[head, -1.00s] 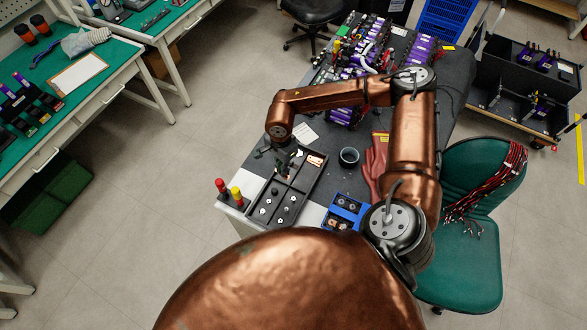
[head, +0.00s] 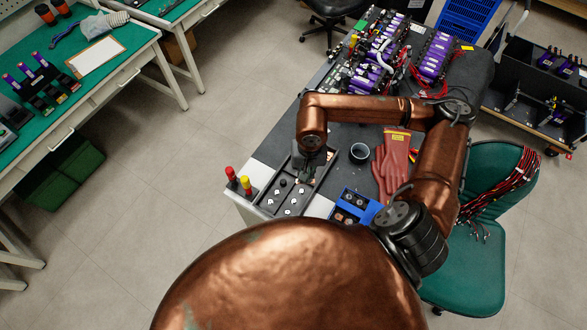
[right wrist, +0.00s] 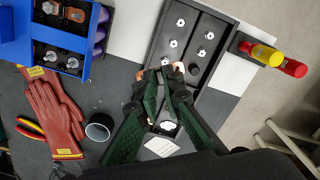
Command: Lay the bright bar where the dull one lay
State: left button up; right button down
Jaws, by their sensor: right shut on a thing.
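My right gripper (right wrist: 160,74) points down over the dark tray (right wrist: 150,58) and is shut on a small copper-coloured bar (right wrist: 178,66). Only the bar's ends show beside the dark green fingers; its middle is hidden. I cannot tell whether it is the bright or the dull one. In the head view my right gripper (head: 312,160) is over the far part of the tray (head: 262,205), mostly hidden by its own wrist. A blue bin (right wrist: 19,50) holds dark blocks with copper-coloured pieces (right wrist: 77,15). My left gripper is not in view.
Purple battery modules (head: 380,50) fill the table's far end. A green chair (head: 485,250) stands at the right.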

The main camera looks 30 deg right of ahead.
jog(key=s+d+m, duration=0.2)
jog(key=s+d, duration=0.1)
jog(key=d, duration=0.1)
jog(key=s+d+f+m, duration=0.1)
jog(key=s+d+m, duration=0.1)
jog(key=s+d, duration=0.2)
jog(key=s+d+m+p, duration=0.1)
jog(key=s+d+m, duration=0.1)
jog(key=s+d, duration=0.2)
jog(key=shift+s+f+m, duration=0.2)
jog(key=shift+f+m, duration=0.1)
jog(key=shift+s+d+r, duration=0.1)
jog(key=shift+s+d, duration=0.3)
jog(key=shift+f+b, duration=1.6)
jog(key=shift+f, duration=0.4)
jog(key=shift+f+b, duration=0.65)
jog(key=shift+f, duration=0.2)
jog(key=c, duration=2)
grip_release()
jog(key=shift+r, duration=0.15)
notch_tip(320, 180, up, 6)
jog(key=p, duration=0.5)
